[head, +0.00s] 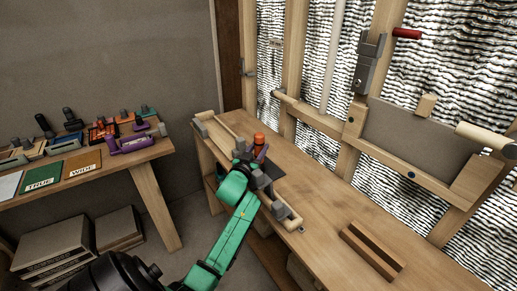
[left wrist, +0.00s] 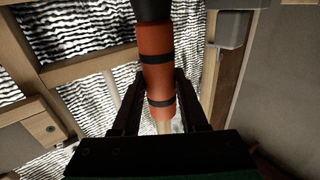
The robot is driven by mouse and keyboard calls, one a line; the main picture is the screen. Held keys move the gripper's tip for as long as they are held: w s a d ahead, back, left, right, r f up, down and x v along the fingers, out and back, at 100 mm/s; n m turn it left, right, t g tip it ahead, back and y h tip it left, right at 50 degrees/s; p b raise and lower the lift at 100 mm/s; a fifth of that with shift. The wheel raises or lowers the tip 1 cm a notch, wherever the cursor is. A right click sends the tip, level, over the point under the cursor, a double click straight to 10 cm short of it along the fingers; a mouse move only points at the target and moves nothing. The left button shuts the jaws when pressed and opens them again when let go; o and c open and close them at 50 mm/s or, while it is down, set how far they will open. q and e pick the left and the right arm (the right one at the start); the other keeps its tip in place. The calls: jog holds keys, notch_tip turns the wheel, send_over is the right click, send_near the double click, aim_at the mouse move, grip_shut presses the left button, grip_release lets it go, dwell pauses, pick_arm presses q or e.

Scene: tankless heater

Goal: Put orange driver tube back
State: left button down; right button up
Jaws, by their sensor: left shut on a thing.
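The orange driver tube (left wrist: 157,70), with dark bands, is between the fingers of my left gripper (left wrist: 157,98) in the left wrist view. My left gripper is shut on it. In the head view the orange tube (head: 259,141) stands roughly upright above the wooden workbench (head: 330,205), at the end of my green left arm. My left gripper (head: 254,158) is partly hidden there by the arm. Whether the tube's lower end touches the bench cannot be told. My right gripper is not in view.
A wooden block (head: 372,252) lies at the front right. A side table with several tools and a purple tool (head: 128,143) stands at left. A stud wall with a grey panel (head: 418,140) rises behind the bench.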

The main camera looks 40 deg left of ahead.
pick_arm(q)
jog(key=shift+f, duration=0.1)
jog(key=shift+c, duration=1.8)
grip_release()
jog(key=shift+f, duration=0.1)
notch_tip(320, 180, up, 20)
jog(key=p, duration=0.1)
jog(key=shift+p, duration=0.35)
